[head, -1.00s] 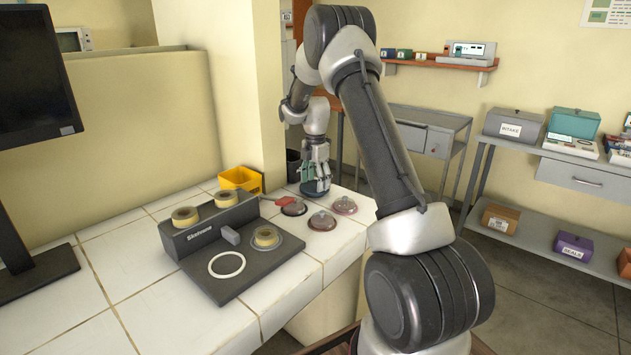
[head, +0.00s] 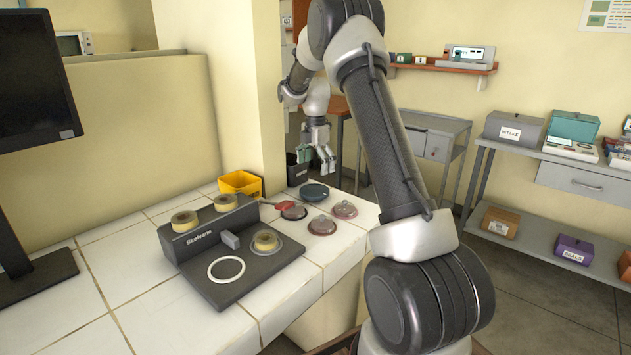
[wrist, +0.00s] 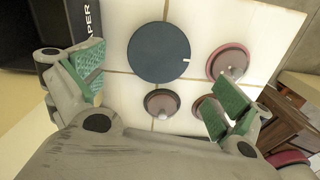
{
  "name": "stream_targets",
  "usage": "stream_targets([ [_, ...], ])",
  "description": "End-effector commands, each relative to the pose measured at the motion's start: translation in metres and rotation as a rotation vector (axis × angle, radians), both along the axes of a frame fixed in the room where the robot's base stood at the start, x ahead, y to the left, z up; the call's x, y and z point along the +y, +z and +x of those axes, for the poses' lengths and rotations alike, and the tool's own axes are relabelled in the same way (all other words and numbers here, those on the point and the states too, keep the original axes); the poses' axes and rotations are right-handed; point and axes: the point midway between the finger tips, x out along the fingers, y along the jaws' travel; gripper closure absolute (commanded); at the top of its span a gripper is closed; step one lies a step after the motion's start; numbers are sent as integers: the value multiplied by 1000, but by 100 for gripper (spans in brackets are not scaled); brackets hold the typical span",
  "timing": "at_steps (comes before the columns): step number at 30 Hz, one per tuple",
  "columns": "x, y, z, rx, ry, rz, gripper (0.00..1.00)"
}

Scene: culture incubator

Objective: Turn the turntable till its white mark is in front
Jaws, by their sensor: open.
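The turntable is a dark blue-teal disc (head: 314,192) lying flat on the white tiled counter, near its far end. In the wrist view the disc (wrist: 155,50) shows whole, with a short white mark (wrist: 186,60) at its right rim, slightly below the middle. I cannot make out the mark in the head view. My gripper (head: 316,161) hangs above the disc, apart from it.
Several round lidded dishes (head: 322,225) stand close to the disc, also in the wrist view (wrist: 162,103). A black bin (head: 297,172) and a yellow box (head: 240,182) are nearby. A dark device (head: 203,258) with tape-like rings fills the counter's middle.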

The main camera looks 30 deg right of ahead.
Motion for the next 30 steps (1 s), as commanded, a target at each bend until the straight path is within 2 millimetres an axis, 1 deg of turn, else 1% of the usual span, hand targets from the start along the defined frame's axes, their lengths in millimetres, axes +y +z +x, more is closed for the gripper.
stream_targets([
  [1, 0, 11, 0, -2, 0, -1, 0],
  [3, 0, 23, 0, -2, 0, 0, 0],
  [6, 0, 36, 0, 0, 0, 0, 0],
  [9, 0, 43, 0, 2, 0, 1, 0],
  [12, 0, 45, 0, 2, 0, 1, 0],
  [26, 0, 45, 0, 2, -9, 1, 0],
  [29, 0, 45, 0, 0, -91, 0, 0],
  [30, 0, 45, 1, -3, -152, 0, 0],
])
